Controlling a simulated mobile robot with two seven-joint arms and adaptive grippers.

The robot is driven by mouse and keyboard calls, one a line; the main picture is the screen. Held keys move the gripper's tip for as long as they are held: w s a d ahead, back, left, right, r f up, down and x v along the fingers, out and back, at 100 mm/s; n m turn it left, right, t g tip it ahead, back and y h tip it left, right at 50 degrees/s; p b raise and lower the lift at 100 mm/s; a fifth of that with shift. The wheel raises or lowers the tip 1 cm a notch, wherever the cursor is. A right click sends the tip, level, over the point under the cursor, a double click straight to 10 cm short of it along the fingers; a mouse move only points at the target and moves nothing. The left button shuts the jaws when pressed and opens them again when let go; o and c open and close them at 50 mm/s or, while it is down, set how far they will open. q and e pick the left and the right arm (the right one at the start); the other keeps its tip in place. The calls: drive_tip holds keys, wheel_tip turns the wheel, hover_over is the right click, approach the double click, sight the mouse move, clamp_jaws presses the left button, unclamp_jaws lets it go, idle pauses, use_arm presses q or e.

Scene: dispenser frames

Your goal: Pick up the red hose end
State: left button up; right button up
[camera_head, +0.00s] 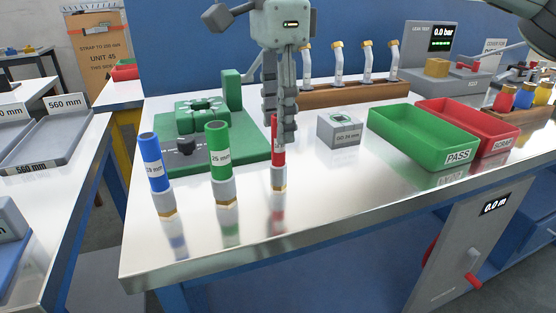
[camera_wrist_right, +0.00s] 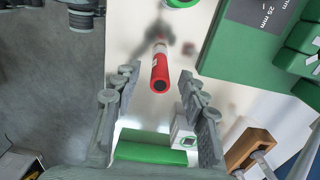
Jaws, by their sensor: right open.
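The red hose end (camera_head: 277,158) stands upright on the metal table, in a pale collar with a brass foot. In the right wrist view the red hose end (camera_wrist_right: 160,72) shows its dark open mouth. My right gripper (camera_head: 280,128) points down over it, fingers apart. In the wrist view the right gripper (camera_wrist_right: 158,78) has a finger on either side of the hose's top, with visible gaps. In the head view one finger hides part of the hose.
A green hose end (camera_head: 219,150) and a blue hose end (camera_head: 153,160) stand to the left. Behind are a green fixture (camera_head: 235,150) and a wooden rack (camera_head: 350,95). To the right are a grey block (camera_head: 339,130) and a green PASS tray (camera_head: 415,145).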

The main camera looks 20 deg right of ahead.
sight(278, 153)
drive_tip(key=shift+f, duration=1.4)
clamp_jaws()
